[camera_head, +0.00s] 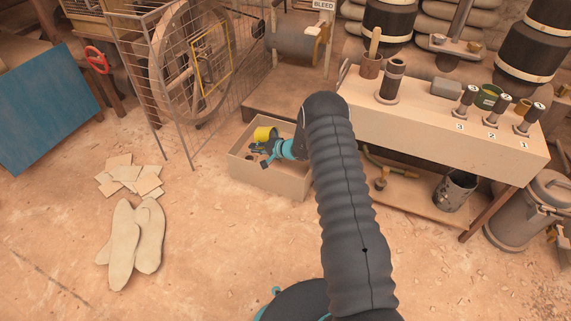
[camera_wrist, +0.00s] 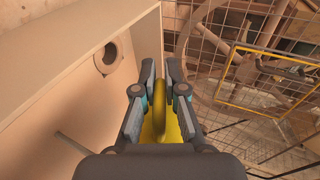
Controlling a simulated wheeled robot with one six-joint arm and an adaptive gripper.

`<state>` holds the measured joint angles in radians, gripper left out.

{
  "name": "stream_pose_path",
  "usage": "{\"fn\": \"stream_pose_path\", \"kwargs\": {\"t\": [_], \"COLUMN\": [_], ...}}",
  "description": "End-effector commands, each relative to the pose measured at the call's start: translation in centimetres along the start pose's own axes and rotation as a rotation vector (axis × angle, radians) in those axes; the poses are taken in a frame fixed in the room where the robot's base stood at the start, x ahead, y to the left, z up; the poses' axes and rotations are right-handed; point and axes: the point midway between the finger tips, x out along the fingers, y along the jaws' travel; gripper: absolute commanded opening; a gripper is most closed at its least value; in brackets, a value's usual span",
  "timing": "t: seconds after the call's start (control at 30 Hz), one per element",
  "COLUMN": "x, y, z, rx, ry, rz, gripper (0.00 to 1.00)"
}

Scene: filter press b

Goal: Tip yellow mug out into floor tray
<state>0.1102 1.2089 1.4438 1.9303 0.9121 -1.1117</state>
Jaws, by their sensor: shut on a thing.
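The yellow mug (camera_head: 264,134) is held over the far side of the pale, box-like floor tray (camera_head: 262,176). My gripper (camera_head: 262,148) is shut on it. In the wrist view, a yellow part of the mug (camera_wrist: 161,65) shows between the two fingers, with more yellow below, partly hidden by my gripper. The mug looks tilted, but its mouth and contents cannot be made out.
A wire cage with a large wheel (camera_head: 185,75) stands behind and left of the tray. The bench (camera_head: 440,125) with numbered posts and a green mug (camera_head: 487,97) is at the right. Flat sacks (camera_head: 137,240) lie on the open floor at left.

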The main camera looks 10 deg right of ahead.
Motion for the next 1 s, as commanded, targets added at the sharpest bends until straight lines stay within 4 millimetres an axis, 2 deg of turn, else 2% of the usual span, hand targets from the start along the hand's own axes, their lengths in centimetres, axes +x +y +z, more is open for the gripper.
{"fn": "stream_pose_path", "kwargs": {"t": [1.0], "x": [-0.98], "y": [-0.37], "z": [-0.07], "rx": [0.000], "ry": [0.005], "rz": [-0.137], "gripper": [0.00]}}
